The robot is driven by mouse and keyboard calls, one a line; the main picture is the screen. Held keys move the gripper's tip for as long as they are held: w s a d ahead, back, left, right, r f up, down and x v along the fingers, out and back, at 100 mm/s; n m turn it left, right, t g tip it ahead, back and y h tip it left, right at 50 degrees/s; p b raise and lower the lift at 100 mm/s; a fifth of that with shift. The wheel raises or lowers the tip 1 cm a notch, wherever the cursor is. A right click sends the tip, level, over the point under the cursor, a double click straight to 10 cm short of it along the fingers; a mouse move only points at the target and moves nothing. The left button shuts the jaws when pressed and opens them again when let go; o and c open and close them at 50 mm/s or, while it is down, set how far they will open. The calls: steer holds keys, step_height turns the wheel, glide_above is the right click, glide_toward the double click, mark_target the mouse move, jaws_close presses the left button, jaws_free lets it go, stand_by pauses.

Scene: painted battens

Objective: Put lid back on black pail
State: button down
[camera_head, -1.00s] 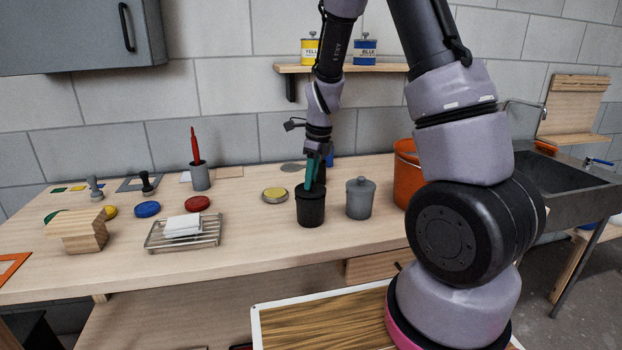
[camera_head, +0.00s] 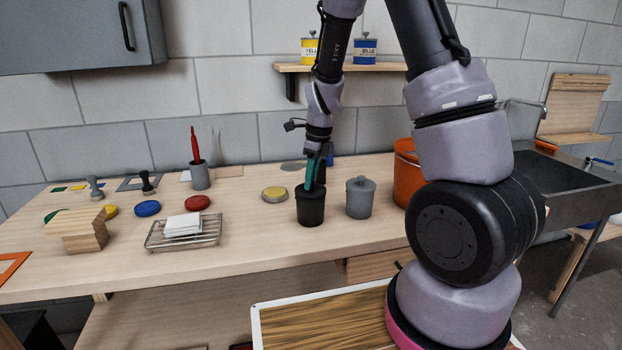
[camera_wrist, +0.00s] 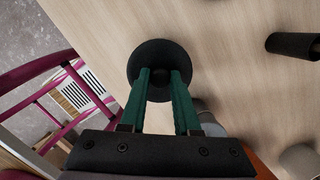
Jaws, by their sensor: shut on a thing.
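The black pail (camera_head: 311,210) stands upright on the workbench, left of the grey lidded pail (camera_head: 359,200). My gripper (camera_head: 311,187) points down at the top of the black pail. In the wrist view, my green fingers (camera_wrist: 161,75) are shut on the small knob of the round black lid (camera_wrist: 160,49). The lid lies at the pail's mouth and hides the pail below it in that view. I cannot tell whether the lid is fully seated or slightly above the rim.
An orange bucket (camera_head: 406,178) stands to the right. A wire rack (camera_head: 184,236) with white pads is further left. A dark cylinder (camera_wrist: 291,45) shows in the wrist view. The bench front is clear.

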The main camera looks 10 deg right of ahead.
stand_by(0.4)
steer(key=shift+c, duration=0.4)
jaws_free()
steer(key=shift+r, duration=0.1)
steer(key=shift+r, duration=3.4)
jaws_close()
steer(key=shift+f, duration=0.4)
